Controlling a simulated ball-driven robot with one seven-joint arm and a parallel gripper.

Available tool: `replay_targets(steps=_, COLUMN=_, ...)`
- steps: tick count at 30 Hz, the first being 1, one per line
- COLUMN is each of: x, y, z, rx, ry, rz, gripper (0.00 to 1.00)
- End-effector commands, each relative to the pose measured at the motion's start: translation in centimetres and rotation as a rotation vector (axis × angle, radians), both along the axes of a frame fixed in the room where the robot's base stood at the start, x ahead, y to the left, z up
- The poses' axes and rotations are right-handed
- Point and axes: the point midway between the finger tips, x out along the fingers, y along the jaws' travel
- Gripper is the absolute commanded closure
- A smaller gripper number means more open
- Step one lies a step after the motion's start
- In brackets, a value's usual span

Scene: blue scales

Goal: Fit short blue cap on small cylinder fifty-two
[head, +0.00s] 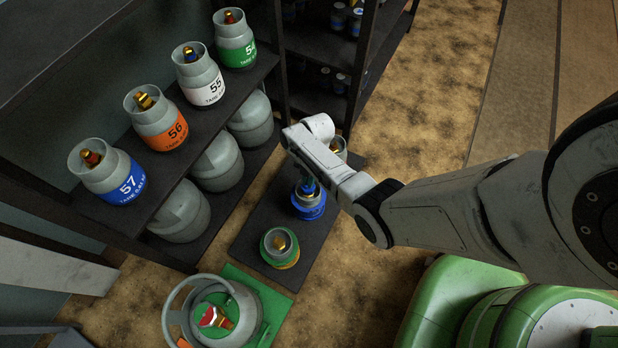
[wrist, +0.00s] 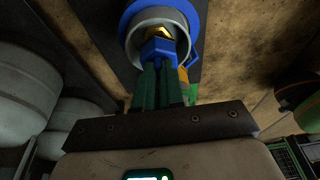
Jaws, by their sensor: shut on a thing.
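My gripper (wrist: 160,72) is shut on a short blue cap (wrist: 158,48), with its dark green fingers close together. The cap is at the mouth of a small grey cylinder with a blue band (head: 309,208). In the wrist view the cylinder's grey collar (wrist: 185,27) surrounds a brass valve (wrist: 158,31), and the cap overlaps the valve's near side. I cannot tell whether the cap is seated on the valve or just in front of it. In the head view my wrist partly covers the cylinder. I cannot read its number.
Numbered cylinders, including 57 (head: 107,175) and 56 (head: 155,120), line the left shelf. A large cylinder (head: 247,310) stands in front.

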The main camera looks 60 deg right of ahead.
Motion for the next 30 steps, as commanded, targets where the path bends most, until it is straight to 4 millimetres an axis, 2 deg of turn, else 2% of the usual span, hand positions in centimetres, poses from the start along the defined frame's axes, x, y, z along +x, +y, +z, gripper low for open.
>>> replay_targets(steps=15, x=0.0, y=0.0, z=-1.3, rx=0.000, ry=-0.001, rz=0.000, gripper=1.00)
replay_targets(steps=16, x=0.0, y=0.0, z=-1.2, rx=0.000, ry=-0.001, rz=0.000, gripper=0.90)
replay_targets(steps=24, x=0.0, y=0.0, z=-1.2, rx=0.000, ry=0.000, rz=0.000, gripper=0.64)
replay_targets(steps=30, x=0.0, y=0.1, z=-1.2, rx=0.001, ry=0.000, rz=0.000, gripper=0.62)
